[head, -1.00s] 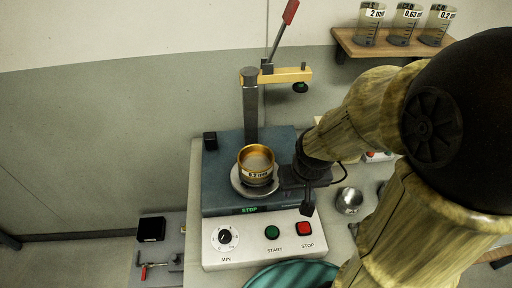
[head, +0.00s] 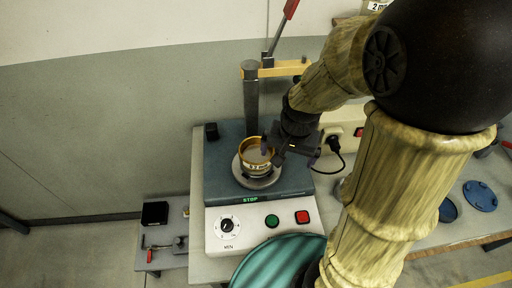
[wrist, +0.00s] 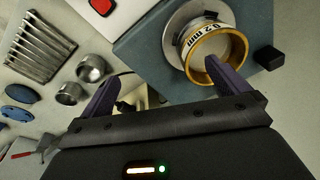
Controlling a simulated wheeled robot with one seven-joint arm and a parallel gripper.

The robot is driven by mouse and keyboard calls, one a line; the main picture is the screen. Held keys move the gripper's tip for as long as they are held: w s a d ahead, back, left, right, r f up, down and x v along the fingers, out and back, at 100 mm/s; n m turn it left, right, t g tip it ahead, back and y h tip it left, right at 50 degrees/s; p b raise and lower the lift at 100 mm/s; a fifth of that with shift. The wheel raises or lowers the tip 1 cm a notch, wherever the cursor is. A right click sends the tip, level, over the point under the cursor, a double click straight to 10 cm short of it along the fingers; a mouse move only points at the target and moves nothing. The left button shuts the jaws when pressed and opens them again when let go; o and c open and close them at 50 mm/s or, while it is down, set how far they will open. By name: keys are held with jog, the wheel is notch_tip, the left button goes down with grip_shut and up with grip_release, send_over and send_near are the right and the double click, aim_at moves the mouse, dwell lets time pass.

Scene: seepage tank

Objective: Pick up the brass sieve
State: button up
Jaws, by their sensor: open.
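The brass sieve (head: 257,158) stands on the round plate of the shaker, with a white label around its side. In the wrist view the sieve (wrist: 217,59) shows its gold rim and a label reading 0.2 mm. My gripper (head: 274,148) is at the sieve's right and slightly above it in the head view. Its two dark fingers are apart and empty in the wrist view (wrist: 165,84). The right finger is close to the sieve's rim; I cannot tell if they touch. My arm hides part of the head view.
The shaker (head: 221,180) has a post (head: 251,105) with a yellow crossbar behind the sieve and a control panel in front. A teal round thing (head: 276,262) is at the front. Metal cups (wrist: 91,68) and a slotted rack (wrist: 47,46) show in the wrist view.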

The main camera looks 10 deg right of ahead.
jog(key=w+a+r+m+g+p, duration=0.1)
jog(key=w+a+r+m+p, duration=0.5)
jog(key=r+m+p, duration=0.3)
notch_tip(320, 180, up, 2)
jog(key=shift+w+a+r+m+g, duration=0.1)
jog(key=shift+w+a+m+g, duration=0.3)
jog(key=shift+a+m, duration=0.6)
jog(key=shift+s+d, duration=0.1)
jog(key=shift+s, duration=0.05)
jog(key=p, duration=0.2)
send_over(255, 157)
notch_tip(255, 157, down, 12)
jog(key=shift+f, duration=0.15)
